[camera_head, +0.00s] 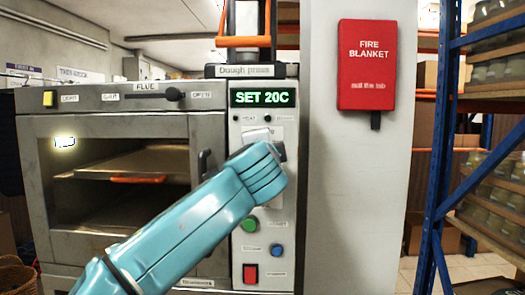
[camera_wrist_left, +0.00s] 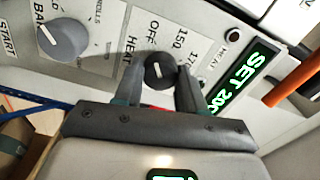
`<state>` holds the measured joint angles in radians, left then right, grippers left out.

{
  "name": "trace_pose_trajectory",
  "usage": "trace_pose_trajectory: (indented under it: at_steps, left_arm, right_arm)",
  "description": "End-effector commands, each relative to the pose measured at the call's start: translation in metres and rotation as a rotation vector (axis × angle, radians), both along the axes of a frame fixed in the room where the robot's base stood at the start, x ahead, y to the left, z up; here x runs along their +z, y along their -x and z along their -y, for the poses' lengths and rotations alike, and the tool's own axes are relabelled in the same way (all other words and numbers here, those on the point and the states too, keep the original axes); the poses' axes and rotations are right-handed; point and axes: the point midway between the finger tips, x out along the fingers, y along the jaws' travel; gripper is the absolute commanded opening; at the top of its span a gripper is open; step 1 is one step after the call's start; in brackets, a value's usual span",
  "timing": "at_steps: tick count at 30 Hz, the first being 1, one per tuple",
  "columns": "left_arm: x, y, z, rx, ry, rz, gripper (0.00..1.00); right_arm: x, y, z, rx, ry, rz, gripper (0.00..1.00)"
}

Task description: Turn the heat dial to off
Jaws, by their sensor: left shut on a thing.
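The heat dial is a dark round knob (camera_wrist_left: 160,66) with a short white mark, between labels HEAT, OFF, 150 and another number. My left gripper (camera_wrist_left: 158,84) has a finger on each side of it and is shut on it in the left wrist view. In the head view my left gripper (camera_head: 277,150) is at the control panel (camera_head: 240,200), mostly behind my teal wrist, and the dial is hidden. I cannot tell exactly where the white mark points. My right gripper is in neither view.
A larger grey knob (camera_wrist_left: 62,40) sits beside the dial. Below my wrist are a green button (camera_head: 249,224), a blue button (camera_head: 277,249) and a red switch (camera_head: 250,273). The oven (camera_head: 110,104) stands left; a fire blanket (camera_head: 366,65) hangs right.

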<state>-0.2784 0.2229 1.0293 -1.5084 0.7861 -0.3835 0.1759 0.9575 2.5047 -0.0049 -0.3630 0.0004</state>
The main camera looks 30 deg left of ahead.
Motion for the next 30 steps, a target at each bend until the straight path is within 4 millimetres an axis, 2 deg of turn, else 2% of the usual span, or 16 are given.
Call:
trace_pose_trajectory:
  at_steps: [3, 4, 6, 15, 19, 23, 30]
  left_arm:
    - [-0.001, 0.0, 0.0, 0.0, 0.003, -0.002, 0.09]
    - [-0.001, 0.0, 0.0, 0.0, 0.003, -0.002, 0.43]
    - [-0.001, 0.0, 0.0, 0.0, 0.003, -0.002, 0.65]
    - [-0.001, 0.001, 0.0, 0.0, 0.001, 0.0, 0.65]
    - [-0.001, 0.011, 0.007, -0.002, 0.002, 0.002, 0.65]
    - [-0.002, 0.035, 0.022, -0.005, 0.002, 0.002, 0.65]
    - [-0.001, 0.09, 0.056, -0.007, 0.001, 0.002, 0.65]
  right_arm:
    - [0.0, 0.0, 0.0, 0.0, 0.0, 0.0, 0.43]
    - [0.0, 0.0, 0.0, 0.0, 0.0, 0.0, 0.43]
    - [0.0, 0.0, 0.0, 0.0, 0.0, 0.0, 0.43]
    - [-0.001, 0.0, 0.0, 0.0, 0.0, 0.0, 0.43]
    - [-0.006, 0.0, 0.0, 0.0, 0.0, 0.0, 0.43]
    - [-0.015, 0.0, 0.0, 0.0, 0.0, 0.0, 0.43]
    - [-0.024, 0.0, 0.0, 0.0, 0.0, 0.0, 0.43]
